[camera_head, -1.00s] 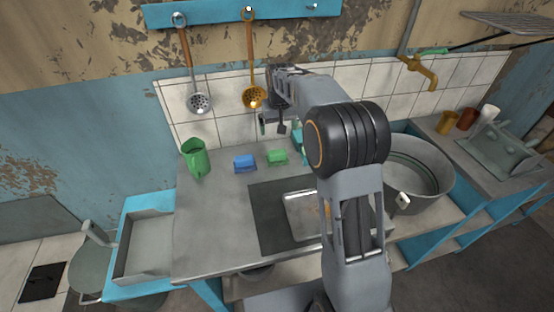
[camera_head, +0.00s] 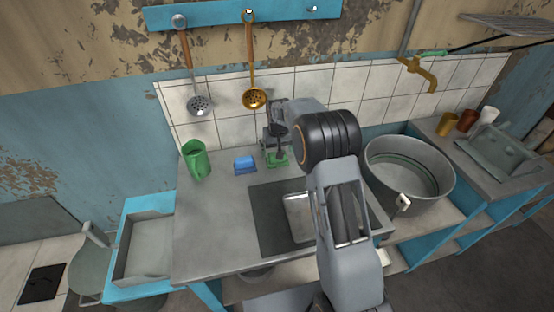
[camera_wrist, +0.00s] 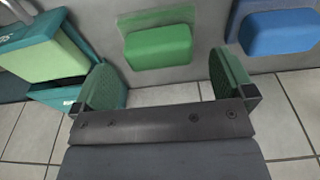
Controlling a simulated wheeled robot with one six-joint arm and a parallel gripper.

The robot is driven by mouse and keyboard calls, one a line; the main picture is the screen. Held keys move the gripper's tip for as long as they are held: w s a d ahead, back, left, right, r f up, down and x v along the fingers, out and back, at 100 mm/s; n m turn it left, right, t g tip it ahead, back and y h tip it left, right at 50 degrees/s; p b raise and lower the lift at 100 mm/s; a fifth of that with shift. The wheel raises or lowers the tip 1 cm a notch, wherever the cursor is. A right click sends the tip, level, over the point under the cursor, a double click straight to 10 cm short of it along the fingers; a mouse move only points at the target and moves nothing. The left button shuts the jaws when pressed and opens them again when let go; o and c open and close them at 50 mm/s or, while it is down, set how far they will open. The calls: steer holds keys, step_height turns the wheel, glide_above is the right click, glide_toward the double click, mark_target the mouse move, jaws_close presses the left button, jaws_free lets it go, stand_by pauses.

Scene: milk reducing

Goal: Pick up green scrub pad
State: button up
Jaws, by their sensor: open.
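The green scrub pad (camera_wrist: 157,45) lies on the grey countertop, a raised green block on a flatter green base. In the head view the green scrub pad (camera_head: 282,162) is partly hidden by my gripper (camera_head: 277,150), which is lowered over it. In the wrist view my gripper (camera_wrist: 165,72) is open, with one green finger on each side. The pad shows just beyond and between the fingertips, with nothing held. Whether the fingers touch it cannot be told.
A teal-and-green box (camera_wrist: 45,55) stands close to one finger. A metal tray (camera_head: 298,218) and a large pot (camera_head: 410,172) are to the right.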

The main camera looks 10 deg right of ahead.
steer(key=shift+w+f, duration=0.2)
steer(key=shift+f, duration=1.5)
steer(key=shift+c, duration=0.2)
steer(key=c, duration=0.9)
